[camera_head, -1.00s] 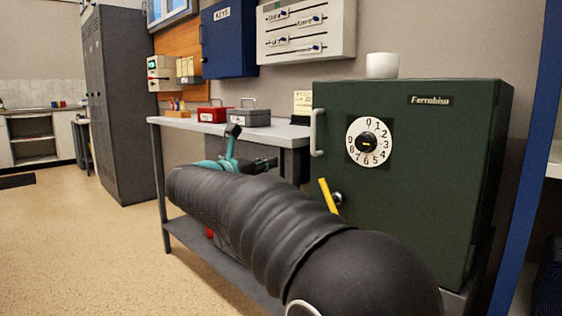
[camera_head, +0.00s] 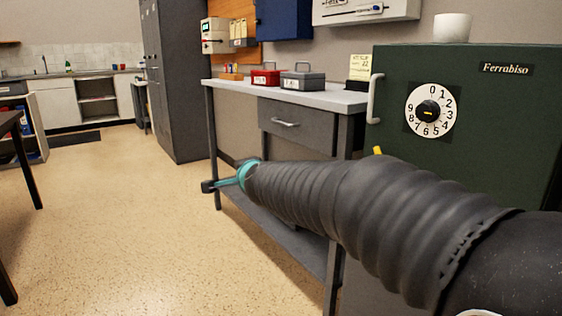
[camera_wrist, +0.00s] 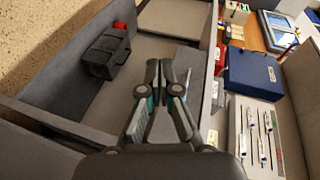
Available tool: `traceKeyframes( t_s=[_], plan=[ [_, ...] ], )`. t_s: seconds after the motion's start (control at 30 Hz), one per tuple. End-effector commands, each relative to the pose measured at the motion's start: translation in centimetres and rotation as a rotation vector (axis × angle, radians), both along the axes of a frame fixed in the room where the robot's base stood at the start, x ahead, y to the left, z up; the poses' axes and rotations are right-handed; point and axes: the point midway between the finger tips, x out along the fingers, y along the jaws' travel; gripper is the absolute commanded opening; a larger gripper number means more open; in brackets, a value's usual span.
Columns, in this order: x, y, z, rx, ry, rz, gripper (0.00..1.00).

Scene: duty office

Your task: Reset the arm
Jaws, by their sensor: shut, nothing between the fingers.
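My arm in its ribbed black sleeve (camera_head: 350,195) stretches from the lower right toward the left in the head view. Its teal wrist (camera_head: 243,174) shows in front of the grey workbench. My gripper (camera_wrist: 160,68) is shut and empty in the wrist view, with its fingers together. In the head view the fingers are too small and dark to make out clearly.
The workbench (camera_head: 345,98) carries a red box (camera_head: 265,77) and a grey cash box (camera_head: 303,78). A green safe (camera_head: 385,140) with a white cup (camera_head: 453,27) on top stands right. A dark table (camera_head: 22,150) is left. Open floor (camera_head: 125,215) lies between.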

Motion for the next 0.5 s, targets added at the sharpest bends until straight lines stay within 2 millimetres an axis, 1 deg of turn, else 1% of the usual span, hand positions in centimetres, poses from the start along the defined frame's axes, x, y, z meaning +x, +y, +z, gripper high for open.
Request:
traceKeyframes(
  t_s=[0.03,0.07,0.13,0.17,0.2,0.23,0.27,0.3,0.37,0.4,0.47,0.5],
  plan=[
    [-2.0,-0.4,-0.8,-0.114,0.025,0.082,0.0],
    [-3.2,-0.6,-1.6,-0.187,0.039,0.134,0.0],
    [-6.4,-1.5,-3.4,-0.352,0.076,0.257,0.0],
    [-7.8,-2.2,-4.2,-0.422,0.093,0.307,0.0],
    [-9.9,-3.1,-5.3,-0.512,0.119,0.376,0.0],
    [-11.4,-4.0,-6.1,-0.579,0.137,0.426,0.0],
    [-13.0,-4.9,-6.8,-0.644,0.158,0.477,0.0],
    [-15.1,-6.2,-7.8,-0.721,0.185,0.536,0.0],
    [-18.2,-8.4,-9.0,-0.828,0.229,0.618,0.0],
    [-20.2,-9.9,-9.8,-0.891,0.259,0.667,0.0],
    [-23.2,-12.2,-10.6,-0.98,0.305,0.733,0.0],
    [-25.2,-13.9,-11.1,-1.032,0.338,0.768,0.0]
  ],
)
